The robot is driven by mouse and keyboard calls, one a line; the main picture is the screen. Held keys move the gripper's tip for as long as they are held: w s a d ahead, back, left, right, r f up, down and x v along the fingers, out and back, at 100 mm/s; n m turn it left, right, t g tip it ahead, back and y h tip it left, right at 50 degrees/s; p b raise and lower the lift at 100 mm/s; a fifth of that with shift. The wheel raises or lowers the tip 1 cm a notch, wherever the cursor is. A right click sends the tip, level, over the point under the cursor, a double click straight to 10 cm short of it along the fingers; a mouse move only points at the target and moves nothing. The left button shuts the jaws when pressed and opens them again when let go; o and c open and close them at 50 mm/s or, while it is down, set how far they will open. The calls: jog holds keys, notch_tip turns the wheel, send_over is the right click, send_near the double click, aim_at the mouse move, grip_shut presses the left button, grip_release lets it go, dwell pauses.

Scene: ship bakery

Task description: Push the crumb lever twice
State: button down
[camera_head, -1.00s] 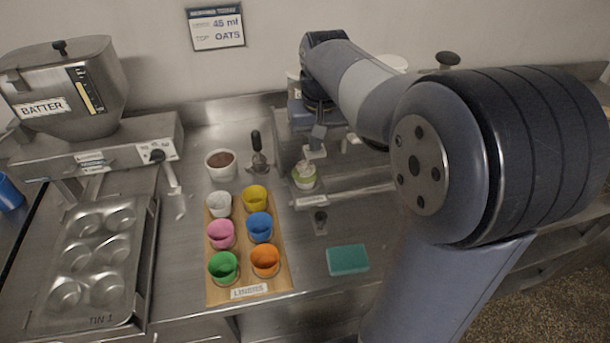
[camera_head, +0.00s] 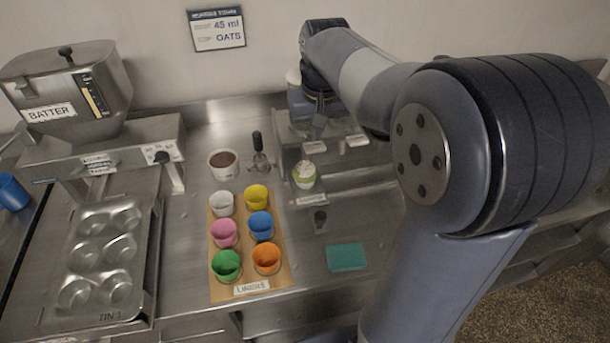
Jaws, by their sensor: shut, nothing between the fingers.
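The dispenser stand (camera_head: 350,182) is right of the middle of the counter, partly hidden by my arm. Two small pale lever-like tabs stick out of its front, a left tab (camera_head: 308,148) and a right tab (camera_head: 357,141). I cannot read which one is the crumb lever. My gripper (camera_head: 318,127) is small and dark in this view, shut and empty, just above the left tab. I cannot tell whether it touches.
A liner board (camera_head: 250,277) with several coloured cups, a teal sponge (camera_head: 347,257), a brown-filled bowl (camera_head: 223,165) and a dark-handled tool (camera_head: 259,155) are on the counter. The batter hopper (camera_head: 75,92) and muffin tin (camera_head: 100,255) are at left. A wall sign (camera_head: 217,30) reads 45 ml, OATS.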

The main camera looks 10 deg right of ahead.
aim_at(315, 146)
jog(key=shift+f, duration=0.15)
jog(key=shift+f+b, duration=1.35)
jog(key=shift+f, duration=0.55)
jog(key=shift+r, duration=0.2)
jog(key=shift+r+p, duration=1.85)
notch_tip(315, 146, up, 5)
jog(key=p, duration=0.4)
jog(key=shift+f, duration=0.15)
jog(key=shift+r, duration=0.65)
